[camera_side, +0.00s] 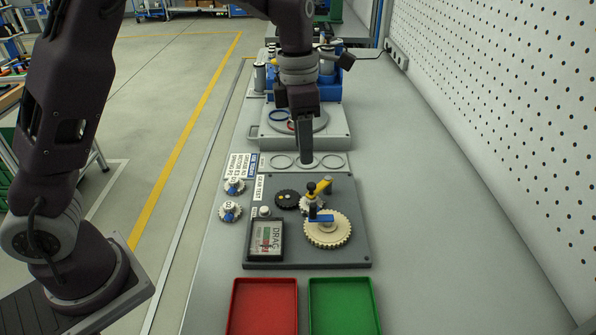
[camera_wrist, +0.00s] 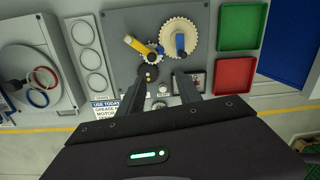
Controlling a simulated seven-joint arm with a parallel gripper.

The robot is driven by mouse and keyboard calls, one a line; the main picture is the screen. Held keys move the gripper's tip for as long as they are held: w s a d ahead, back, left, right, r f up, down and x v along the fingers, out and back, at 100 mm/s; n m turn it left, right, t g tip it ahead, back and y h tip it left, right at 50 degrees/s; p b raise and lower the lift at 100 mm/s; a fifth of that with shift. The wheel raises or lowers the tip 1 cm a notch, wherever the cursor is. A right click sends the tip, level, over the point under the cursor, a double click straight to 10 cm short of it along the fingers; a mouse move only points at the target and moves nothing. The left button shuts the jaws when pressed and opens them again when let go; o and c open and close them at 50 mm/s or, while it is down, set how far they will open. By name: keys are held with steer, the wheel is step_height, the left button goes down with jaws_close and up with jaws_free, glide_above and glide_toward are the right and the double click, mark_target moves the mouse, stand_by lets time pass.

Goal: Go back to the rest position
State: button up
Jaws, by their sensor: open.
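My gripper (camera_side: 306,160) points down above the back of the gear test plate (camera_side: 345,255), near a strip with three round outlines (camera_side: 333,161). In the wrist view its two fingers (camera_wrist: 160,92) stand apart with nothing between them. The plate carries a large cream gear (camera_side: 328,238) with a blue handle, a small pale gear with a yellow handle (camera_side: 325,186), and a dark gear (camera_side: 287,199). A gauge marked DRAG (camera_side: 266,240) sits at the plate's front left. In the side view I cannot see the gap between the fingers.
A red tray (camera_side: 264,281) and a green tray (camera_side: 342,281) stand at the front. Two small white gears with blue parts (camera_side: 232,212) lie left of the plate. A grey unit (camera_side: 335,140) with blue and red rings stands behind. A pegboard wall (camera_side: 500,100) rises at right; bench between is clear.

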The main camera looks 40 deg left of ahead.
steer(key=s+r+m+t+h, duration=0.1)
steer(key=s+r+m+t, duration=0.1)
steer(key=s+r+m, duration=0.7)
steer(key=s+a+m+t+y, duration=0.1)
steer(key=s+a+m+t, duration=0.1)
steer(key=s+m, duration=1.5)
steer(key=m+t, duration=0.1)
steer(key=m, duration=0.1)
steer(key=shift+s+a+f+m+y, duration=0.15)
steer(key=shift+s+f+m+y, duration=0.15)
steer(key=shift+y, duration=0.1)
steer(key=shift+r, duration=0.1)
